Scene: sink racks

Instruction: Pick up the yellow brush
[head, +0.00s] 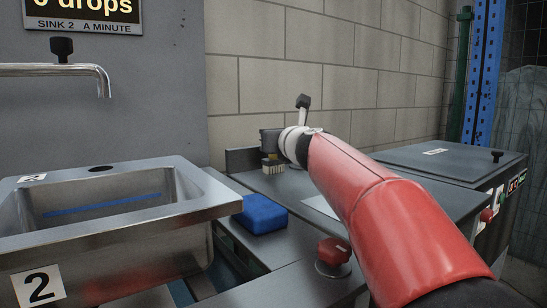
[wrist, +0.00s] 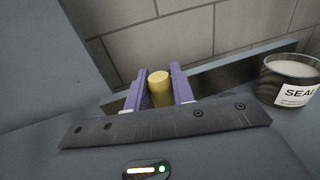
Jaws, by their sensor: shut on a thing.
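The yellow brush (wrist: 159,86) shows in the wrist view as a yellow round handle end between the two purple fingers. My gripper (wrist: 158,80) is shut on it, with a finger on each side. In the head view, the brush's pale bristles (head: 272,168) show under my dark gripper (head: 270,152), over the grey counter near the back wall. A little yellow shows just above the bristles. My red arm hides part of the counter behind it. I cannot tell whether the bristles touch the counter.
A steel sink (head: 110,215) with a tap (head: 60,70) is at left. A blue block (head: 262,213) lies right of it, and a red knob (head: 333,252) stands nearer. A container labelled "SEAL" (wrist: 290,80) is at right in the wrist view. A block wall (head: 350,90) closes the back.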

